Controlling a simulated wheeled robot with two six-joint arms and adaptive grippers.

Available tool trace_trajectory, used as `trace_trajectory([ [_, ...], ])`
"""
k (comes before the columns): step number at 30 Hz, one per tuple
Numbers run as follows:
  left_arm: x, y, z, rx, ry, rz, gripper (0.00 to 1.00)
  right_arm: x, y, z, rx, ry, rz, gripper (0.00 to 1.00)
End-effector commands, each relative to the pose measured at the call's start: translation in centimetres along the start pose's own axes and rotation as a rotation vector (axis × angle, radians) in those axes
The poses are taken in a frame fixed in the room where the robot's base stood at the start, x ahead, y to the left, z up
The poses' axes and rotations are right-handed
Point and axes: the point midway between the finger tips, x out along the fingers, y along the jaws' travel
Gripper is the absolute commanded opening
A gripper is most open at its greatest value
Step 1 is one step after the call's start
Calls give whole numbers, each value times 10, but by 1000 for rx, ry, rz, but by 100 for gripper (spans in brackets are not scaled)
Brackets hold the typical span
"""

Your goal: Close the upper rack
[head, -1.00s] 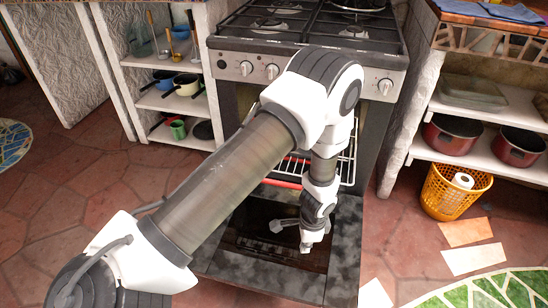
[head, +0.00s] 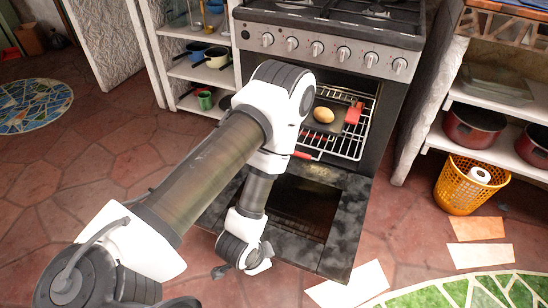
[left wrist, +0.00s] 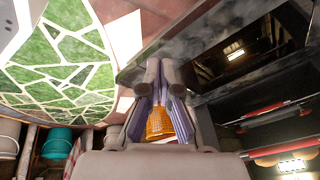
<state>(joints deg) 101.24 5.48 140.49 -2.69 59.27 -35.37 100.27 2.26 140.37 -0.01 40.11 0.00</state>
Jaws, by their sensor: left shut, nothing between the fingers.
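The oven stands with its door (head: 342,235) folded down. Inside, a wire rack (head: 348,150) reaches forward out of the oven mouth. It carries a dark tray with a round yellowish item (head: 323,114) and a red item (head: 354,113). A red strip (head: 306,155) shows at its front left, partly behind my arm. The left wrist view shows two red-edged bars (left wrist: 268,110) at the right; I cannot tell which belongs to the upper rack. My left gripper (head: 262,268) is shut and empty, low beside the door's left edge, apart from the rack; its fingers show in the wrist view (left wrist: 160,72). My right gripper is out of view.
A shelf with pots (head: 212,58) stands left of the oven. An orange basket (head: 468,186) and red pots (head: 474,130) are at the right. Papers and a green mosaic patch (head: 470,292) lie on the floor at the right.

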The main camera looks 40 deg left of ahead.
Motion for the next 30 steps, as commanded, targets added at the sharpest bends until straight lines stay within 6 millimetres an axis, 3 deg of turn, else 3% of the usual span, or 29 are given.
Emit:
trace_trajectory([
  [8,-2,-56,-54,427,255,-267,0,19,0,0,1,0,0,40],
  [13,-27,-124,-89,726,360,-679,0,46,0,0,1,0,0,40],
  [15,-42,-157,-92,784,349,-877,0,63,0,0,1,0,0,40],
  [17,-54,-176,-91,785,334,-974,0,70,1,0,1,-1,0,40],
  [22,-62,-191,-96,780,325,-1029,0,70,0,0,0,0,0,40],
  [30,-35,-222,-124,781,327,-1028,0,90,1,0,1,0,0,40],
])
